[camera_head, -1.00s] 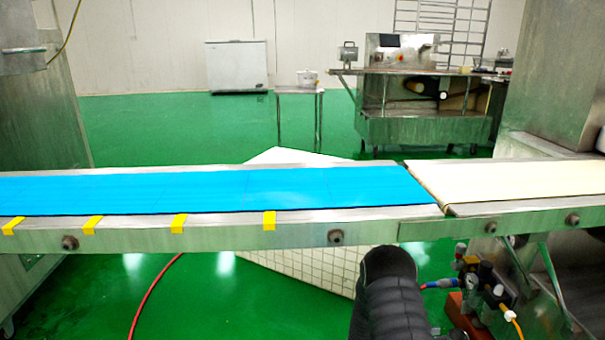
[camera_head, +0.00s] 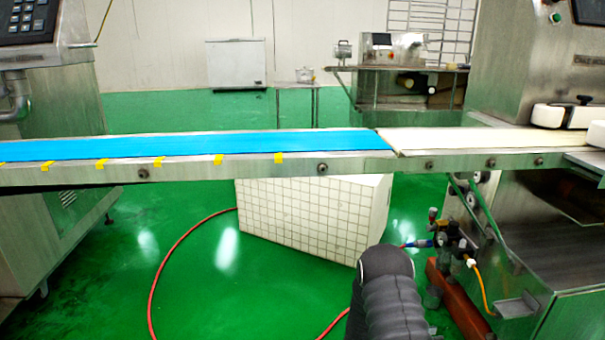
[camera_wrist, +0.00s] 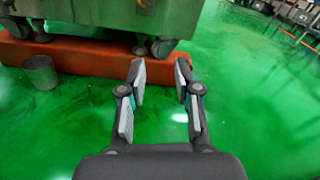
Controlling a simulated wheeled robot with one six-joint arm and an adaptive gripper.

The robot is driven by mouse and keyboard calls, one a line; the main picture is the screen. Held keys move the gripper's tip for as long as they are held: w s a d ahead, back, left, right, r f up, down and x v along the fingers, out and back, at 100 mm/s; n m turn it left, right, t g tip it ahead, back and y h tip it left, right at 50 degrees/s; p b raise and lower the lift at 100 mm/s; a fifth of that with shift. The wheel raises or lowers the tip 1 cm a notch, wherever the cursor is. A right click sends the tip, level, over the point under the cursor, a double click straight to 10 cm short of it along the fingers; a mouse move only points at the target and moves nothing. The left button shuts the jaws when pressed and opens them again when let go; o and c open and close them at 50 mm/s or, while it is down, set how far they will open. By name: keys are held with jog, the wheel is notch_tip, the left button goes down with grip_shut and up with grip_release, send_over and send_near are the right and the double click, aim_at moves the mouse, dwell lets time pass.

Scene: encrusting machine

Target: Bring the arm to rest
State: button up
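My gripper (camera_wrist: 160,88) shows in the wrist view with its two fingers apart and nothing between them. Green floor lies beyond the fingertips, with a red-orange base under a machine further ahead. In the head view only a dark part of my arm shows at the bottom, right of centre, in front of the conveyor; the gripper itself is out of that picture.
A conveyor with a blue belt (camera_head: 190,146) and a cream belt (camera_head: 460,139) spans the head view. A white tiled block (camera_head: 315,215) stands beneath it. A red hose (camera_head: 165,262) curves over the floor. Valves and fittings (camera_head: 455,240) sit right of my arm. A grey bin (camera_wrist: 40,73) stands at left in the wrist view.

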jog(key=s+f+m+g+y, duration=0.2)
jog(key=s+f+m+g, duration=0.15)
jog(key=s, duration=0.35)
jog(key=s+a+r+m+g+y, duration=0.4)
jog(key=s+r+m, duration=0.1)
jog(key=s+m, duration=0.1)
jog(key=s+a+r+m+t+y+p, duration=0.3)
jog(key=s+a+r+m+t+y, duration=0.1)
jog(key=r, duration=1)
jog(key=s+a+r+m+t+y+p, duration=0.3)
jog(key=s+a+r, duration=0.3)
jog(key=r, duration=0.9)
jog(key=s+a+r+m+t+y+p, duration=0.3)
jog(key=s+a+r+m+t+y, duration=0.1)
jog(key=r, duration=1.1)
jog(key=s+a+m+t, duration=0.1)
jog(key=s+a, duration=0.1)
jog(key=a, duration=0.1)
jog(key=shift+a+y+p, duration=0.3)
jog(key=shift+a+p, duration=0.1)
